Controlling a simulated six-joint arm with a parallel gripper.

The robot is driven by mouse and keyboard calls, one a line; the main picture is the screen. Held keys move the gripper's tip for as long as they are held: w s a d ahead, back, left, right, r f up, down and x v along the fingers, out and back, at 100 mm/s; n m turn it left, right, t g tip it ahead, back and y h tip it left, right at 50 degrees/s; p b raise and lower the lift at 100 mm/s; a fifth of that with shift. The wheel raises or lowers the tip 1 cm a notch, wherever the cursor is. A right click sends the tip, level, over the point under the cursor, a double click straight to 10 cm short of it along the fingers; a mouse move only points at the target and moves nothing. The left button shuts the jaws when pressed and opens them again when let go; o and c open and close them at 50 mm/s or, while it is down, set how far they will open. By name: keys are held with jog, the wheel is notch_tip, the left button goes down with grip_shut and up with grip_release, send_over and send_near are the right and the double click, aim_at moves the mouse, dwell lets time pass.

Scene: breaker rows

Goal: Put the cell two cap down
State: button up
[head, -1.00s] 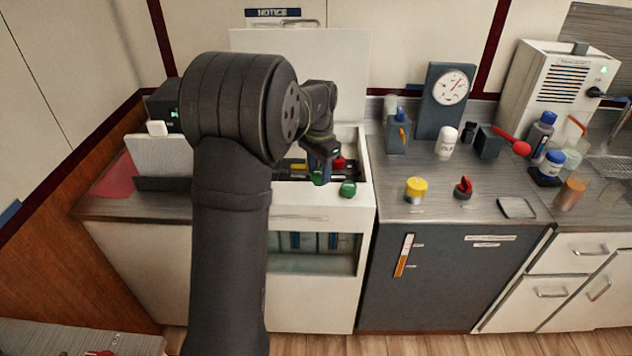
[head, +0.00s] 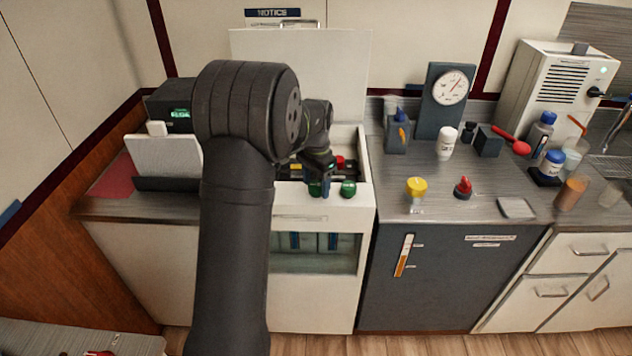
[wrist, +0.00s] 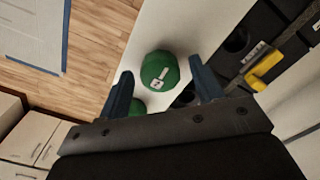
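Two green caps are on the white front ledge of the open cabinet. In the wrist view one green cap (wrist: 160,70), with a white mark on top, lies between and just beyond my fingertips, with gaps on both sides. I cannot read which cap is cell two's. My gripper (wrist: 162,85) is open, low over the ledge.
Dark cells with a yellow bar (wrist: 268,63) sit in the cabinet behind the ledge. A red cap (head: 340,162) is inside it. A yellow-topped jar (head: 417,188) and a red-topped item (head: 463,187) stand on the counter to the right. The cabinet's raised lid (head: 340,75) is behind.

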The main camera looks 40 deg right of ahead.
aim_at(316, 184)
notch_tip(316, 184, up, 12)
jog(key=shift+r, duration=0.15)
dwell(0.6)
notch_tip(316, 184, down, 12)
jog(key=shift+f, duration=0.1)
notch_tip(316, 184, up, 2)
jog(key=shift+r, duration=0.95)
